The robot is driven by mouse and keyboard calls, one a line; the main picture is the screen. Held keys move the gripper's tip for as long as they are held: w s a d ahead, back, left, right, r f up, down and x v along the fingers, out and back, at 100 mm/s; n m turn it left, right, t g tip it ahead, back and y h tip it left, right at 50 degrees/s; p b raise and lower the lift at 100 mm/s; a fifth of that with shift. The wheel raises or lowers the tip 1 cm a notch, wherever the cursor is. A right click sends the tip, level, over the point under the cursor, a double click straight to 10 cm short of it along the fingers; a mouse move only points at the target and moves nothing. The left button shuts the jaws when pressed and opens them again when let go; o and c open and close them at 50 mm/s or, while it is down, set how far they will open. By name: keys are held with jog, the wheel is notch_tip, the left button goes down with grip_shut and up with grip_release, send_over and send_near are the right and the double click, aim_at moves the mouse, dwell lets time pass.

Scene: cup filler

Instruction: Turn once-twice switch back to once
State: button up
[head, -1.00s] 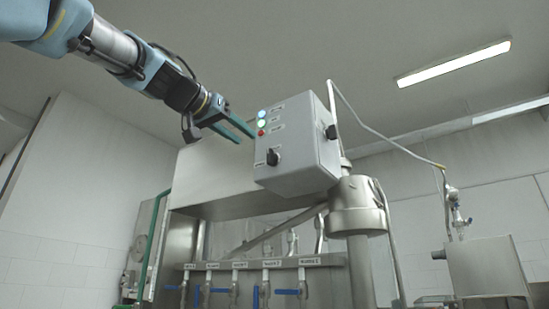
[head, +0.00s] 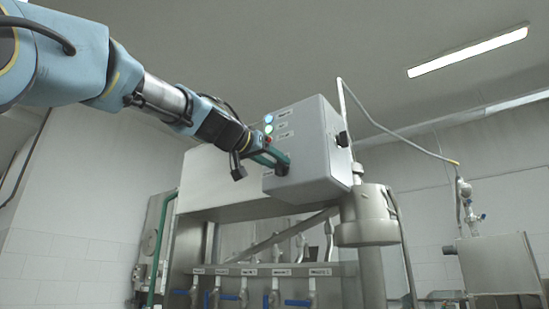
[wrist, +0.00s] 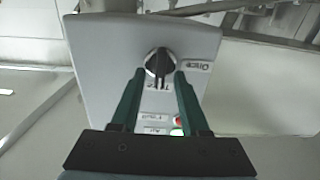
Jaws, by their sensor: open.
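The black once-twice switch (wrist: 160,65) is a round knob on the front of the grey control box (wrist: 90,45). In the wrist view its grip bar lies roughly upright in the picture, in line with a partly hidden label below it. The "Once" label (wrist: 197,66) is to its right. My gripper (wrist: 160,74) is open, with one green finger on each side of the knob's lower part. I cannot tell whether the fingers touch it. In the head view my gripper (head: 279,160) reaches the box front and partly hides the switch.
Indicator lamps (head: 268,124) sit on the upper front of the box, and a red button shows in the wrist view (wrist: 177,132). Another black knob (head: 342,138) is on the box's right side. Below are labelled valves with blue handles (head: 228,296).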

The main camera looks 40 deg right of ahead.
jog(key=shift+c, duration=0.3)
grip_shut()
jog(key=shift+n, duration=0.3)
jog(key=shift+w+a+f+n, duration=0.1)
jog(key=shift+w+f+n, duration=0.1)
jog(key=shift+n, duration=2.65)
jog(key=shift+w+a+f+n, duration=0.1)
jog(key=shift+w+f+n, duration=0.15)
jog(key=shift+n, duration=2.65)
jog(key=shift+w+f+n, duration=0.15)
jog(key=shift+w+n, duration=0.05)
jog(key=shift+n, duration=2.65)
jog(key=shift+o, duration=0.3)
grip_release()
